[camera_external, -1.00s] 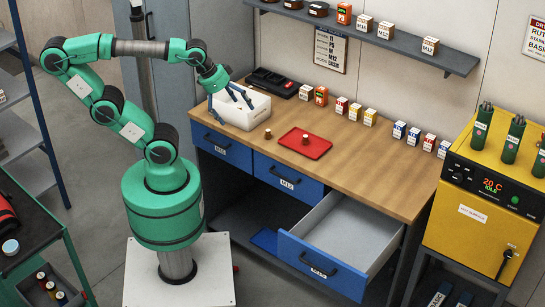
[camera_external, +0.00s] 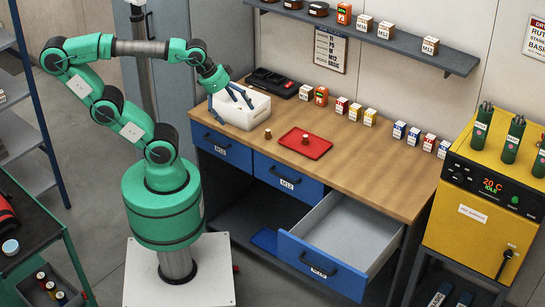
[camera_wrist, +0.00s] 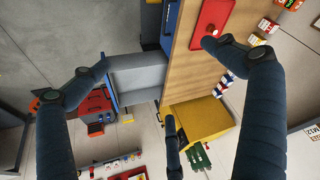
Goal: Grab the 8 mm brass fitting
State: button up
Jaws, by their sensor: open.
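My gripper (camera_external: 241,99) is open, with fingers spread above a white bin (camera_external: 258,113), left of and above both pieces. I cannot see into the bin fully. In the wrist view the red tray (camera_wrist: 207,14) shows at the top, partly covered by a finger.
The wooden bench (camera_external: 370,165) has an open drawer (camera_external: 340,240) at its front. Several small labelled boxes (camera_external: 355,111) line its back edge. A black tray (camera_external: 272,82) lies behind the bin. A yellow machine (camera_external: 470,215) with green cylinders stands at right. A shelf (camera_external: 390,42) hangs above.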

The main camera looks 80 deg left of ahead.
jog(key=c, duration=1.3)
jog(key=w+a+r+n+g+y+p, duration=0.1)
jog(key=w+a+r+n+p, duration=0.15)
jog(key=w+a+n, duration=0.5)
jog(key=w+a+r+n+g+p, duration=0.1)
jog(key=w+a+n+p, duration=0.3)
jog(key=w+a, duration=0.55)
jog(key=w+a+f+n+g+p, duration=0.15)
jog(key=a+n, duration=0.25)
jog(key=a, duration=0.6)
jog(key=a+f+n+g+p, duration=0.1)
jog(key=a+f+n, duration=0.3)
jog(key=a, duration=0.6)
jog(key=s+a+f+n+p, duration=0.1)
jog(key=a+f+n, duration=0.3)
jog(key=a, duration=0.4)
jog(key=s+a+f+n+p, duration=0.1)
jog(key=s+a+f+n, duration=0.3)
jog(key=a, duration=0.4)
jog(key=s+a+f+n+g+p, duration=0.1)
jog(key=s+a+f+n+p, duration=0.1)
jog(key=a, duration=0.6)
notch_tip(320, 180, down, 3)
jog(key=shift+s+a+n+h, duration=0.4)
jog(key=shift+s+n, duration=0.35)
jog(key=shift+n, duration=0.2)
jog(key=shift+f, duration=0.1)
